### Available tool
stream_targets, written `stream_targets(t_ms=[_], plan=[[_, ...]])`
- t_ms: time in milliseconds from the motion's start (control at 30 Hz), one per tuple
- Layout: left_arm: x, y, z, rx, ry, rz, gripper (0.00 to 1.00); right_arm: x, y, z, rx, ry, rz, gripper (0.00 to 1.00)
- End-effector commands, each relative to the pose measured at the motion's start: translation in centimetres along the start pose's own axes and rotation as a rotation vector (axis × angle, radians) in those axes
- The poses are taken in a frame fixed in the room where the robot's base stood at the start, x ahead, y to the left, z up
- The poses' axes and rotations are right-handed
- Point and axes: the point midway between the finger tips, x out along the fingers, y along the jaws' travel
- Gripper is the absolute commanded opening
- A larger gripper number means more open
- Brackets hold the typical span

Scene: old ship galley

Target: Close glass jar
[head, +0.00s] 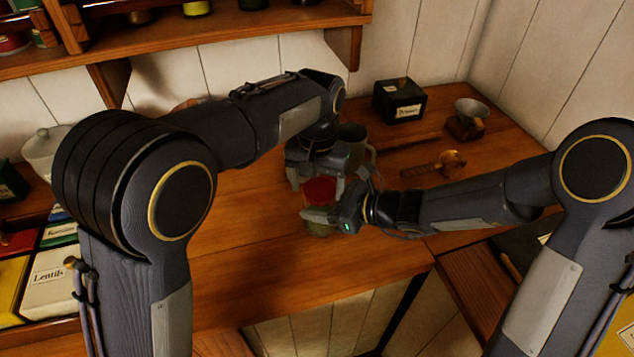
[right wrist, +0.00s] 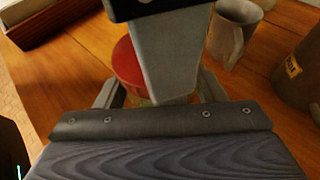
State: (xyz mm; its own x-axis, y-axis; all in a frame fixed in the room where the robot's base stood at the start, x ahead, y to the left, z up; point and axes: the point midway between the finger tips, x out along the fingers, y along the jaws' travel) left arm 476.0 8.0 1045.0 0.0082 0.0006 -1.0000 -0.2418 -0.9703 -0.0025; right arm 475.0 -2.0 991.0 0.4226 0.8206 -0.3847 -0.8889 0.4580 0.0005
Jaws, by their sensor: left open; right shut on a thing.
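The glass jar (head: 319,231) stands on the wooden counter, mostly hidden by my right gripper. Its red lid (head: 320,190) is at the top of the jar; it also shows in the right wrist view (right wrist: 127,66). I cannot tell whether the lid is seated or tight. My right gripper (head: 322,215) comes in from the right, low down, and is shut on the jar's body. My left gripper (head: 318,182) points down from above, open, with its fingers on either side of the lid. In the right wrist view one left finger covers part of the lid.
A grey mug (head: 353,140) stands close behind the grippers. A dark labelled box (head: 399,100), a coffee grinder (head: 467,119) and a wooden-handled tool (head: 433,165) are behind to the right. Tins, including a Lentils one (head: 53,282), stand at left. The counter's front left is clear.

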Motion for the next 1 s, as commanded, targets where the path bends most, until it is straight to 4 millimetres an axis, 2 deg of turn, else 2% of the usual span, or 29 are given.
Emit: stream_targets(t_ms=[33, 400, 700, 767, 800, 867, 1000], plan=[[-0.2, 0.7, 0.0, 0.007, 0.003, 0.011, 0.82, 0.2, 0.3, 0.4, -0.006, -0.008, 0.01, 0.0], [-4.4, 0.6, 0.0, 0.008, 0.006, 0.011, 0.82, 0.2, 0.3, 0.2, -0.004, -0.004, 0.009, 0.0], [-4.6, 0.3, 0.0, 0.003, 0.002, 0.006, 0.82, 0.1, 0.2, 0.2, -0.003, -0.004, 0.005, 0.0], [-4.6, 0.3, 0.0, -0.001, 0.002, 0.005, 0.74, 0.1, 0.2, 0.2, -0.003, -0.005, 0.005, 0.0], [-4.7, 0.3, 0.0, -0.015, 0.001, 0.004, 0.7, 0.1, 0.1, 0.2, -0.003, -0.004, 0.004, 0.0], [-4.9, 0.2, 0.0, -0.062, -0.001, 0.001, 0.7, 0.1, 0.1, 0.2, -0.003, -0.005, 0.004, 0.0], [-5.9, 0.2, -0.1, -0.264, -0.008, -0.003, 0.7, 0.1, 0.1, 0.2, -0.003, -0.005, 0.004, 0.0]])
